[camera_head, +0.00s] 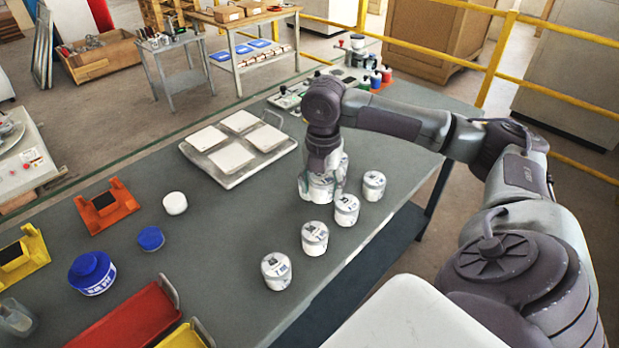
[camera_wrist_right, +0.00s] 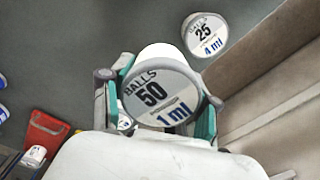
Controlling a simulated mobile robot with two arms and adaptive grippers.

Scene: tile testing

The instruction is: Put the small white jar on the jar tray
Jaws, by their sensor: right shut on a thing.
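My right gripper (camera_head: 320,188) points down at the middle of the table in the head view. It is shut on a white jar (camera_head: 321,187), whose lid reads "BALLS 50 1 ml" in the right wrist view (camera_wrist_right: 160,95), with a finger on each side. I cannot tell whether this jar touches the table. Several similar white jars stand in a loose row beside and in front of it, one at the near end (camera_head: 276,271). A small plain white round piece (camera_head: 175,203) lies further left. I cannot tell which tray is the jar tray. My left gripper is not in view.
A pale tray (camera_head: 231,181) with several white square tiles lies behind left. A red tray (camera_head: 133,322) and a yellow one (camera_head: 186,337) are at the front. Blue-lidded containers (camera_head: 92,273) stand left. Bottles stand at the far end.

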